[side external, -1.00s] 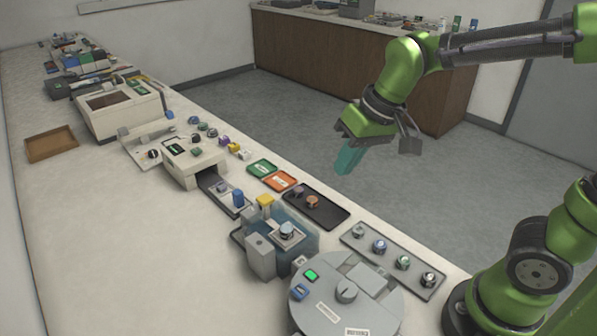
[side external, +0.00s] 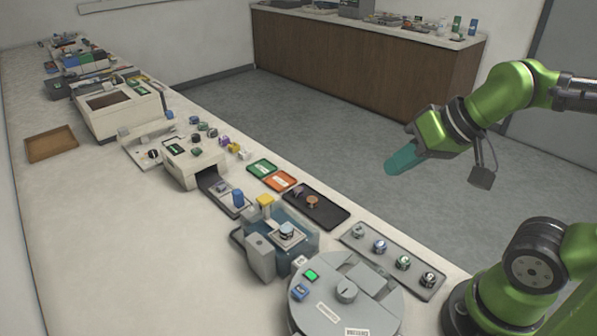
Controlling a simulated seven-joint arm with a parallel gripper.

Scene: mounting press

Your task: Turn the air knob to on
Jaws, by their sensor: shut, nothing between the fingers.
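My gripper (side external: 391,168) has teal fingers and is shut and empty. It is held in the air over the grey floor, to the right of and beyond the bench, well apart from everything on it. A small black knob (side external: 154,154) sits on the left side of a cream machine (side external: 193,164) farther back. No readable label shows which of these is the air knob, and I cannot read a knob setting.
A tray with several round pieces (side external: 432,291) and a dark tray (side external: 335,213) lie along the bench's right edge. A press with a clear blue guard (side external: 300,241) stands beside the round machine. Green (side external: 262,168) and orange (side external: 280,181) trays lie behind. The left bench is mostly clear.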

